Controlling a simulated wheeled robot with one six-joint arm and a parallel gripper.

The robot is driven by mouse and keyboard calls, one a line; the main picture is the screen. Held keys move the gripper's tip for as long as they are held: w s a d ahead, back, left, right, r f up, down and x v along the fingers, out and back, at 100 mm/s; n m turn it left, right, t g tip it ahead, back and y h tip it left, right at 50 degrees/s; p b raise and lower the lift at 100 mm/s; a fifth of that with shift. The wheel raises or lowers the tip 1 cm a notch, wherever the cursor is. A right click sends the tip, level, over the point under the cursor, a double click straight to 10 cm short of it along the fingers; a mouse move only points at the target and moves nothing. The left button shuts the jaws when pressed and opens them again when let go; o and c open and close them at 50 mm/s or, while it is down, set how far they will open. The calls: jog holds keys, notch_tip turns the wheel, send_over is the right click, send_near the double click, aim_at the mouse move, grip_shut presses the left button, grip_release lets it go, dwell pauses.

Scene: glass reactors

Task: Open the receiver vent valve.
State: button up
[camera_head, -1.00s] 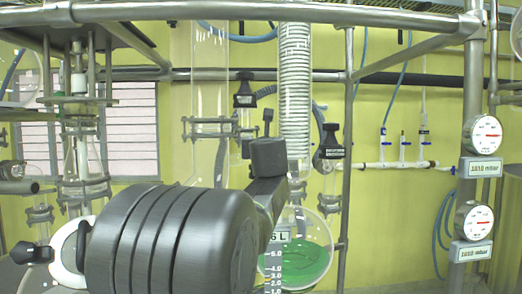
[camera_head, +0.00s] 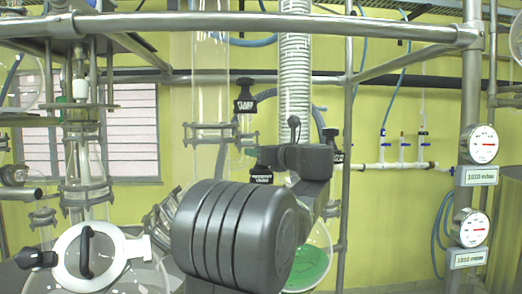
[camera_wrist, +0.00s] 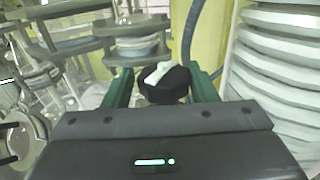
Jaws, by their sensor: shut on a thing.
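In the wrist view my gripper (camera_wrist: 160,92) has its two green fingers on either side of a black valve knob (camera_wrist: 165,88) with a white pointer mark on top. The fingers are shut on it. In the head view my dark gripper body (camera_head: 278,156) is beside a black labelled valve (camera_head: 262,178), left of the ridged white column; my arm hides part of it. The label is too small to read surely. How far the knob is turned I cannot tell.
Another black labelled valve (camera_head: 244,105) is higher up, left of the ridged column (camera_head: 295,75). A part-hidden labelled valve (camera_head: 338,156) is right of my arm. Glass flanges (camera_head: 215,135) stand close on the left. Metal frame bars (camera_head: 250,22) cross above. Two gauges (camera_head: 480,145) hang at right.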

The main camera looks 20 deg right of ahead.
jog(key=o, duration=0.6)
jog(key=shift+r, duration=0.3)
jog(key=shift+w+f+m+t+h+b, duration=0.2)
jog(key=shift+m+h+b, duration=0.15)
jog(key=shift+h+b, duration=0.15)
jog(key=shift+w+f+m+t+h+b, duration=0.1)
jog(key=shift+m+t+h+b, duration=0.1)
jog(key=shift+m+h+b, duration=0.25)
jog(key=m+h, duration=0.2)
jog(key=h, duration=0.1)
jog(key=shift+h+b, duration=0.25)
jog(key=shift+b, duration=0.15)
jog(key=m+h, duration=0.2)
jog(key=h, duration=0.1)
jog(key=m+h+p, duration=0.1)
jog(key=m+h, duration=0.1)
jog(key=h, duration=0.1)
jog(key=shift+r+g, duration=0.15)
jog(key=shift+g, duration=0.25)
jog(key=shift+m+h+p, duration=0.35)
jog(key=shift+m+h, duration=0.05)
jog(key=shift+h, duration=0.3)
jog(key=shift+d, duration=0.1)
